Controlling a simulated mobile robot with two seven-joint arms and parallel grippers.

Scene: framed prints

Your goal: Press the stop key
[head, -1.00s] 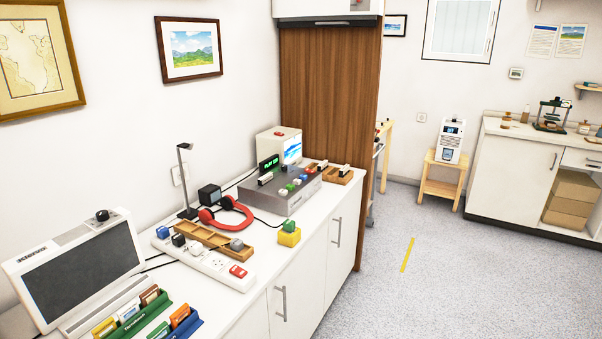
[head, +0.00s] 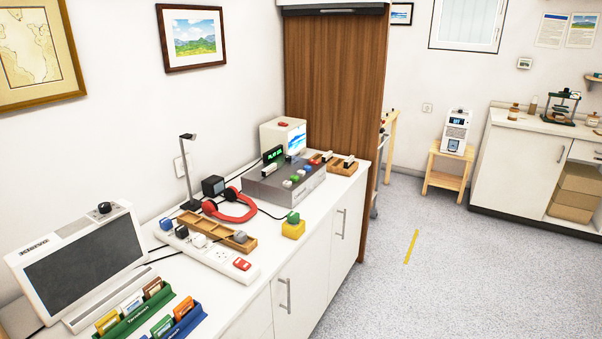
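A grey console (head: 262,189) stands on the white counter, with a green-lit display (head: 273,154) at its back; the lettering looks like "PLAY" but is small. A row of small keys lies on its top: a white key (head: 287,184), a green key (head: 295,179) and a blue key (head: 308,168) among them. Their markings are too small to read, so I cannot tell which is the stop key. Neither of my grippers is in view.
On the counter, red headphones (head: 233,218), a yellow box with a green top (head: 293,228), a white power strip (head: 225,262) and a wooden tray (head: 218,230) stand before the console. A monitor (head: 85,260) is nearer. The floor (head: 440,270) at right is clear.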

